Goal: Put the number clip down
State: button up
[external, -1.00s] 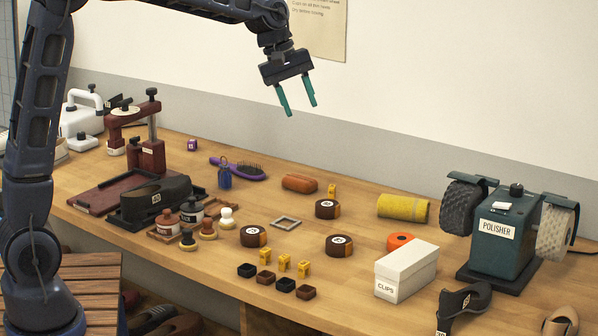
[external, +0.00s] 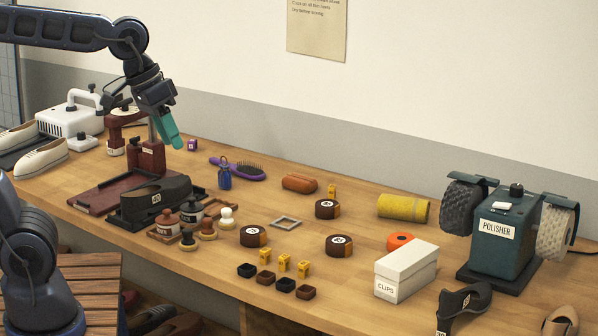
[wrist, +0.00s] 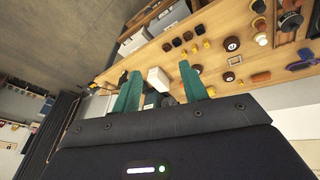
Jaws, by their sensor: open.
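Several small yellow number clips (external: 284,261) stand on the bench in a row behind small dark square blocks in the external view. Another yellow clip (external: 332,190) stands apart, behind a round brown tin. I cannot tell which one the task means. My gripper (external: 174,142) is high at the left, above the bench and near the dark red press. In the wrist view my gripper (wrist: 160,88) has its two teal fingers apart with nothing between them. No clip is near the fingers.
A white box labelled CLIPS (external: 405,271) stands right of the clips, and the green polisher (external: 496,240) at the far right. Round tins (external: 327,209) stand mid-bench.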

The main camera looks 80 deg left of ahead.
jog(key=s+d+f+m, duration=0.2)
jog(key=s+f+m, duration=0.2)
jog(key=s, duration=0.4)
jog(key=shift+s+d, duration=0.25)
jog(key=shift+s, duration=0.05)
dwell(0.7)
